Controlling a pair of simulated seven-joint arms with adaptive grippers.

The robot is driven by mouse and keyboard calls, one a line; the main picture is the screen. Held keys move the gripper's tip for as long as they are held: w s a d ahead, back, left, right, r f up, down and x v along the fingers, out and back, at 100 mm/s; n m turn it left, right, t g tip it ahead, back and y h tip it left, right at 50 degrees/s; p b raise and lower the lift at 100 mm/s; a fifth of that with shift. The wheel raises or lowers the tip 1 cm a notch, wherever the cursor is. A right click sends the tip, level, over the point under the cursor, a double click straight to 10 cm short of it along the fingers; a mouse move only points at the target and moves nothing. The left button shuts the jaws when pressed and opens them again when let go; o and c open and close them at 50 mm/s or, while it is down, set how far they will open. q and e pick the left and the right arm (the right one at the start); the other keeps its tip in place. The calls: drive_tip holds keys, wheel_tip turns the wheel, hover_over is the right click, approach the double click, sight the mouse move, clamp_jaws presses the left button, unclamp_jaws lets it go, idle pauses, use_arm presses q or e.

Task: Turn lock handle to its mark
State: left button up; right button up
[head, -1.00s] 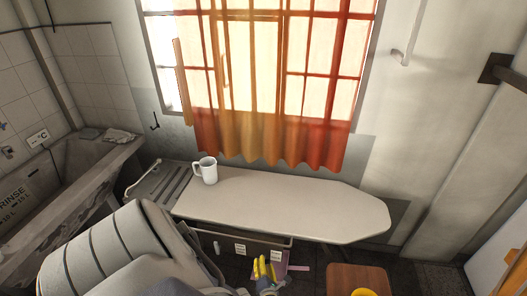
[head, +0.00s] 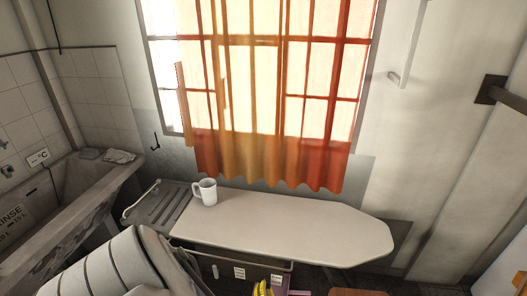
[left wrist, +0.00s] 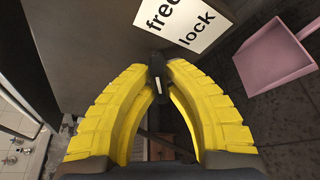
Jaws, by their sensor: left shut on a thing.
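The lock handle (left wrist: 158,86) is a small dark piece with a pale line, in the upper middle of the left wrist view. My left gripper (left wrist: 155,73) has its yellow fingers shut on it, and the fingertips hide part of it. A white label (left wrist: 187,22) reading "free" and "lock" is on the dark panel (left wrist: 85,40) just beyond the fingertips. Which word the handle points at I cannot tell. The right gripper is not in view.
An ironing board (head: 290,226) with a white mug (head: 206,191) on it stands below the curtained window. A concrete washtub (head: 88,208) is at the left. A pink dustpan (left wrist: 270,57) lies on the dark floor right of the panel.

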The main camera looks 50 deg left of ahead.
use_arm(q)
drive_tip(key=shift+n+h, duration=0.5)
drive_tip(key=shift+n, duration=0.4)
clamp_jaws()
drive_tip(key=shift+a+n+t+h, duration=0.1)
drive_tip(key=shift+n+t+h, duration=0.4)
drive_tip(key=shift+n, duration=0.4)
drive_tip(key=n+t+h, duration=0.1)
drive_tip(key=n+h, duration=0.1)
drive_tip(key=n, duration=0.2)
drive_tip(key=shift+h, duration=0.3)
drive_tip(key=o, duration=0.8)
unclamp_jaws()
drive_tip(key=shift+s, duration=0.1)
